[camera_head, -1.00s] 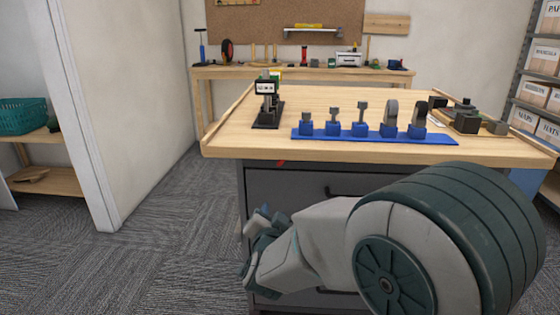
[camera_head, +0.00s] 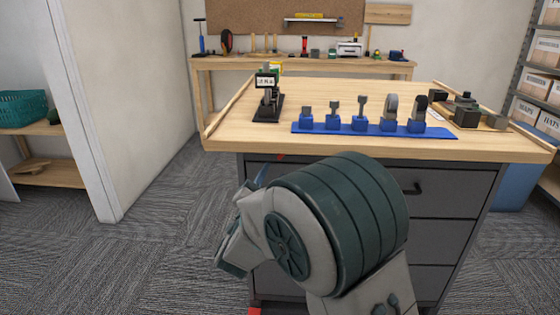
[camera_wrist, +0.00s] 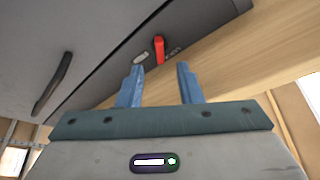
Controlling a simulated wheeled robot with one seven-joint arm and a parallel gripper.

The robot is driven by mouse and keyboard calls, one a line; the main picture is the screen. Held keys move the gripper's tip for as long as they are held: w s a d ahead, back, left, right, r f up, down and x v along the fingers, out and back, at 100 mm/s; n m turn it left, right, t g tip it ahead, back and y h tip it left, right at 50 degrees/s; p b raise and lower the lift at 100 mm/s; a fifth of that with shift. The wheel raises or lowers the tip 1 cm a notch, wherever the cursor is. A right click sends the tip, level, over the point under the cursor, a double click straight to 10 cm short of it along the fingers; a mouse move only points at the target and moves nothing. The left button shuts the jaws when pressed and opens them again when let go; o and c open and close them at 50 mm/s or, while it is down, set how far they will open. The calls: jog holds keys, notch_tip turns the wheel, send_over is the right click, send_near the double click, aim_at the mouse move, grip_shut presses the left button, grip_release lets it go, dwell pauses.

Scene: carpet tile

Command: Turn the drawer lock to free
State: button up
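The drawer lock's red lever (camera_wrist: 159,50) sits on the dark top strip of the drawer cabinet in the wrist view. A pale oval (camera_wrist: 140,58) lies beside it, with partly readable lettering on its other side. A small red bit of the lever (camera_head: 281,157) shows under the tabletop edge in the head view. My gripper (camera_wrist: 160,67) is open and empty. Its two blue fingers point toward the lever, which appears between and beyond their tips; I see no contact. In the head view my arm hides most of the gripper; one blue fingertip (camera_head: 261,176) shows.
The grey drawer cabinet (camera_head: 455,205) stands under a wooden tabletop (camera_head: 235,133). A dark drawer handle (camera_wrist: 52,83) is near in the wrist view. On the table are a blue rack (camera_head: 375,131) of parts and a small stand (camera_head: 268,95). Carpet to the left is clear.

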aim_at(280, 159)
jog(key=x, duration=0.6)
jog(key=shift+w+d, duration=0.1)
jog(key=shift+w, duration=0.2)
grip_shut()
